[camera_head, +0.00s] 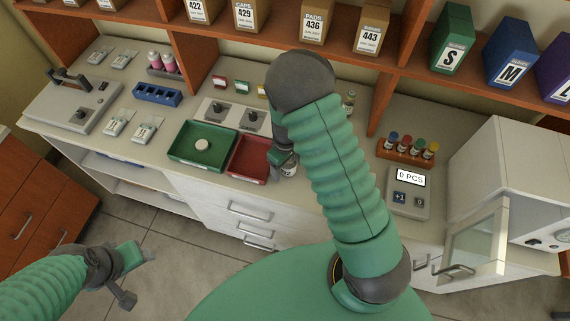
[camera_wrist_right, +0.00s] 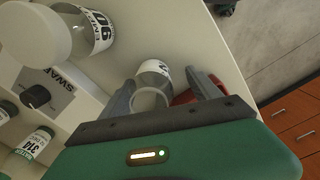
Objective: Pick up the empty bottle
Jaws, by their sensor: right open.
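A small clear bottle with a white label and what looks like an open mouth (camera_wrist_right: 153,76) stands on the counter, between the spread fingers of my right gripper (camera_wrist_right: 165,92) in the right wrist view. In the head view, its lower part (camera_head: 289,171) shows beside the red tray, under my right gripper (camera_head: 283,153); the rest is hidden. The fingers are open, and contact cannot be told. A larger white-capped bottle (camera_wrist_right: 97,32), whose label seems to read "EMPTY", stands near it in the wrist view. My left gripper (camera_head: 130,262) is low at the left, away from the counter.
A red tray (camera_head: 247,160) and a green tray (camera_head: 181,155) with a white round object lie left of my right gripper. A rack of colored-cap vials (camera_head: 407,150) and a counter display (camera_head: 409,192) stand to the right. The counter's front edge is close by. Shelves stand behind.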

